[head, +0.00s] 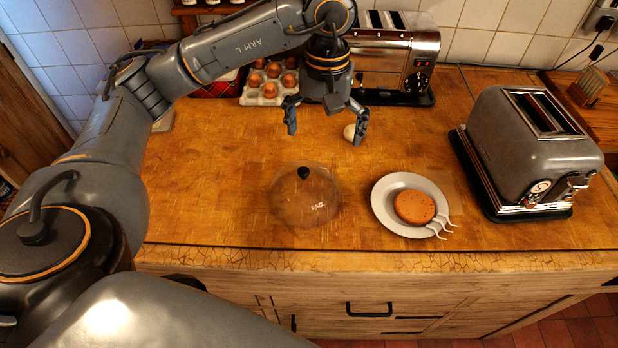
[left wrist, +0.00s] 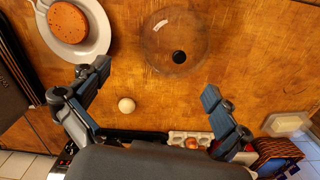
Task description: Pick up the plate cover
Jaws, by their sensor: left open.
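The plate cover (head: 304,200) is a clear dome with a black knob on top. It stands on the wooden counter, left of the plate in the head view. In the left wrist view the cover (left wrist: 172,36) lies beyond my fingertips. My left gripper (head: 327,122) is open and empty, above the counter on the far side of the cover and apart from it. Its two fingers (left wrist: 155,85) also show spread in the left wrist view. My right gripper is not in view.
A white plate (head: 383,206) with a round brown cake (head: 414,207) sits right of the cover. A grey toaster (head: 530,150) stands at the right. A white egg (head: 349,132) lies near my gripper. An egg tray (head: 268,98) and silver toaster (head: 395,55) stand behind.

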